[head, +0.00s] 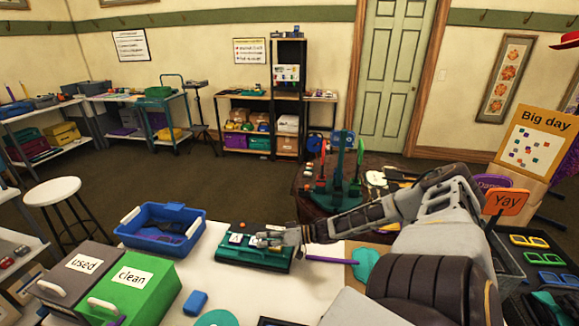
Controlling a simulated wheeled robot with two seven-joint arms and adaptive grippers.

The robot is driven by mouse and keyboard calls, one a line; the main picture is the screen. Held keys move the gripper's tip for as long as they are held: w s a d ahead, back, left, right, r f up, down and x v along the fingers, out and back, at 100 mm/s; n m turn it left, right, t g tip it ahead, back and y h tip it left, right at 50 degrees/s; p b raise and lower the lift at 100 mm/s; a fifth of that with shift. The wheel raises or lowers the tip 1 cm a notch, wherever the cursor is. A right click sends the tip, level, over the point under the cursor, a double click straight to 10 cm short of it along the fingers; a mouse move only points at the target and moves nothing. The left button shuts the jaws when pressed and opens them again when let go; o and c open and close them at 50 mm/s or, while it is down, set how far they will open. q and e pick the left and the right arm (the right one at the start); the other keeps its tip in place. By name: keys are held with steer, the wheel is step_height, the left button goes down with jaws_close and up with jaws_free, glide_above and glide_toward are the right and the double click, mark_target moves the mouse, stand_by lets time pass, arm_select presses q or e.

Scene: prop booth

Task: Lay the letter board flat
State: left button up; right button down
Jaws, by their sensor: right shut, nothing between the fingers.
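A dark teal board (228,252), which looks like the letter board, lies on the white table with its broad face up. I cannot tell whether it rests fully flat. A few small pale and orange pieces show on or just behind it. My right arm reaches in from the right, and my right gripper (262,241) is shut and empty over the board's right half, hiding part of it. I cannot tell whether the fingers touch the board. My left gripper is out of view.
A blue bin (160,243) stands left of the board. The grey "used" box (70,282) and green "clean" box (140,285) stand at front left. A blue block (195,302) lies on the white table (245,302). A "Big day" board (530,145) stands at right.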

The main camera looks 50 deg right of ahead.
mark_target(273, 253)
steer(key=shift+s, duration=0.2)
steer(key=shift+s+d+r, duration=0.1)
steer(key=shift+s+d, duration=0.2)
steer(key=shift+s, duration=0.25)
steer(key=shift+v, duration=3.75)
steer(key=shift+w+d, duration=0.1)
steer(key=shift+d, duration=0.05)
